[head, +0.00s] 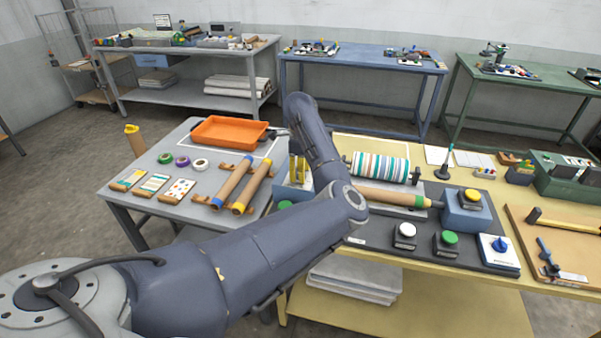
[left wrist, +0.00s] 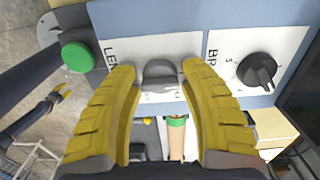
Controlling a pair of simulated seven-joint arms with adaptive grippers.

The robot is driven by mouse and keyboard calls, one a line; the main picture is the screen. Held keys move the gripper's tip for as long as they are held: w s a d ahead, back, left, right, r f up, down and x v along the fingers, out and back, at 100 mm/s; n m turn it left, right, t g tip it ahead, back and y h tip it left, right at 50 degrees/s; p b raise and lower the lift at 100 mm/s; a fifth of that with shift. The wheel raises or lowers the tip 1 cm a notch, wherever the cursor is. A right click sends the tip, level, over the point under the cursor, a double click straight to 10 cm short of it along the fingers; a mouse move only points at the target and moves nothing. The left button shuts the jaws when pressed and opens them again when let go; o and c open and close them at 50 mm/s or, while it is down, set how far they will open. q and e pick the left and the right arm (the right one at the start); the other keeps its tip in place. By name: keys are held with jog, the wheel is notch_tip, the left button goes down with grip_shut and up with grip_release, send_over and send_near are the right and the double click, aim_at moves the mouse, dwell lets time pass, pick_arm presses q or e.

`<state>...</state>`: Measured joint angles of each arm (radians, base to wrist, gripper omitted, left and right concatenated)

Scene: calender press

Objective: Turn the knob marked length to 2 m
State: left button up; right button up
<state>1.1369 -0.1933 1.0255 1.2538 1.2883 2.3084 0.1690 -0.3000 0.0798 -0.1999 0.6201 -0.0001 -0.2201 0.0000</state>
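My left gripper (left wrist: 159,72) has two yellow fingers, one on each side of a grey knob (left wrist: 160,76), with at most a thin gap visible. Contact on either side is hard to tell. The knob sits on a white plate (left wrist: 185,45) whose label begins "LEN", the rest hidden. Numbers around the knob are mostly hidden, so its setting cannot be read. In the head view my left gripper (head: 298,170) is at the blue box (head: 291,195), partly behind my arm. My right gripper is not in the head view. A small yellow-tipped dark arm shows in the left wrist view, perhaps mine.
A black knob (left wrist: 257,72) on a "BR" plate is right of the grey knob. A green button (left wrist: 78,57) is to its left. A striped roller (head: 380,168) and more buttons stand on the yellow table (head: 440,282). A grey table (head: 130,205) stands left.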

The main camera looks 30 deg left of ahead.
pick_arm(q)
jog(key=shift+o, duration=1.3)
jog(key=shift+r, duration=0.15)
notch_tip(320, 180, up, 12)
